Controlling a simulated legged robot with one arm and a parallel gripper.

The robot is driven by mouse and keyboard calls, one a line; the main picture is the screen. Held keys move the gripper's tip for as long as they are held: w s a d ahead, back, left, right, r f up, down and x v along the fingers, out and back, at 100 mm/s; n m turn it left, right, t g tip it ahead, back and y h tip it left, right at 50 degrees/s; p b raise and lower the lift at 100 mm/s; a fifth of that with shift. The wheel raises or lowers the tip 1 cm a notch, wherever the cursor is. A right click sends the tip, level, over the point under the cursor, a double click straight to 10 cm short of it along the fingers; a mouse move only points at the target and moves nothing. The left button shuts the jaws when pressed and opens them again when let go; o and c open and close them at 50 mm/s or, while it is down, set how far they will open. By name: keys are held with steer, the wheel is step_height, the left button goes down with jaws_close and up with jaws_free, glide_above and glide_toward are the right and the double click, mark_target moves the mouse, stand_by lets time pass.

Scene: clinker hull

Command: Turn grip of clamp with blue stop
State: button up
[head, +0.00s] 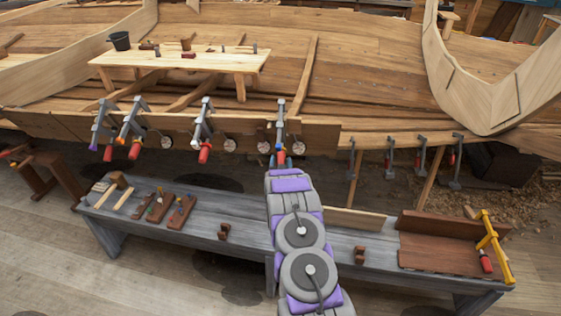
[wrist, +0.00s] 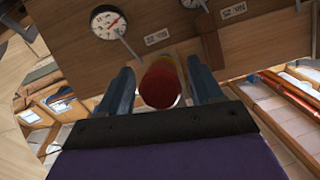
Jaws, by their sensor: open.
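A clamp (head: 281,118) with a grey bar hangs on the hull's plank edge, straight ahead of my arm. Its red grip (head: 281,156) points down at my gripper (head: 281,164). In the wrist view the red grip (wrist: 160,84) stands end-on between the two blue-grey fingers of my gripper (wrist: 160,92). The fingers are open, with a gap showing on each side of the grip. More clamps hang to the left: a lilac one (head: 99,124), an orange one (head: 128,123) and a pale grey one (head: 205,125).
Round dials (head: 166,143) sit on the plank between the clamps; one dial (wrist: 108,21) is close above my gripper. A grey bench (head: 200,213) with tools stands below, under my arm. Several further clamps (head: 390,158) hang at the right.

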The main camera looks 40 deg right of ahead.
steer(key=shift+x, duration=0.8)
steer(key=c, duration=1)
steer(key=shift+o, duration=0.2)
steer(key=shift+m+t+y+p, duration=0.55)
steer(key=shift+m+t+y, duration=0.55)
steer(key=shift+m, duration=0.7)
steer(key=o, duration=1)
steer(key=shift+c, duration=0.2)
